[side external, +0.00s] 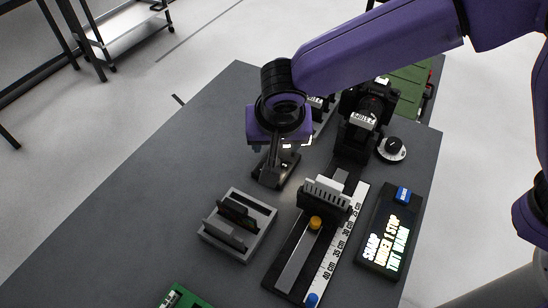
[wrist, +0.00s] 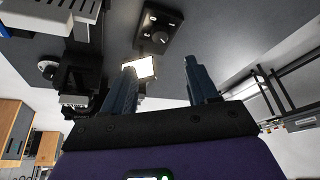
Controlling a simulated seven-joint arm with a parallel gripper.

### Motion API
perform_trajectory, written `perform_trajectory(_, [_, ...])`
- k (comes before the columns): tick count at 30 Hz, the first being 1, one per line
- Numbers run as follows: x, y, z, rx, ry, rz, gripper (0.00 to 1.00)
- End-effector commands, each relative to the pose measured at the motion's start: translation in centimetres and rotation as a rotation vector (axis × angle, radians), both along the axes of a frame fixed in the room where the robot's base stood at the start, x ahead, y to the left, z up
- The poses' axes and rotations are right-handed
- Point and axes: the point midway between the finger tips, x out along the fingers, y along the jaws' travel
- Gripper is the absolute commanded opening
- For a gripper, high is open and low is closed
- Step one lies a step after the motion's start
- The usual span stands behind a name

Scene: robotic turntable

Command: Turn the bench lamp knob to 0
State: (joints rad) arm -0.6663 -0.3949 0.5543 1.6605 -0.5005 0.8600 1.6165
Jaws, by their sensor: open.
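A black box with a round dark knob (wrist: 160,37) shows at the top of the wrist view, with pale marks around the knob too small to read. I take this for the bench lamp knob. A bright lit panel (wrist: 140,67) is just below it in that view, partly behind a finger. In the side view the black box (side external: 270,178) stands on the table under my gripper, its knob largely hidden. My gripper (wrist: 160,66) is open and empty, its fingers apart, and it does not appear to touch the knob.
Another round dial (side external: 392,149) sits beside a camera (side external: 370,103). A black rail with a white ruler (side external: 335,245) lies right of my gripper. A grey slotted holder (side external: 238,225) and a black sign box (side external: 390,232) are nearby. The left tabletop (side external: 150,205) is clear.

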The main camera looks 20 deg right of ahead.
Motion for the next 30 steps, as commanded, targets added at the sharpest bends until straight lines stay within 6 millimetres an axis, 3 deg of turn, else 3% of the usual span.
perform_trajectory(9, [2.3,-0.6,-5.8,-0.004,0.002,-0.002,0.59])
perform_trajectory(18, [4.2,-0.9,-10.3,-0.003,0.002,0.001,0.59])
perform_trajectory(30, [4.9,-1.0,-12.0,0.0,0.0,0.001,0.59])
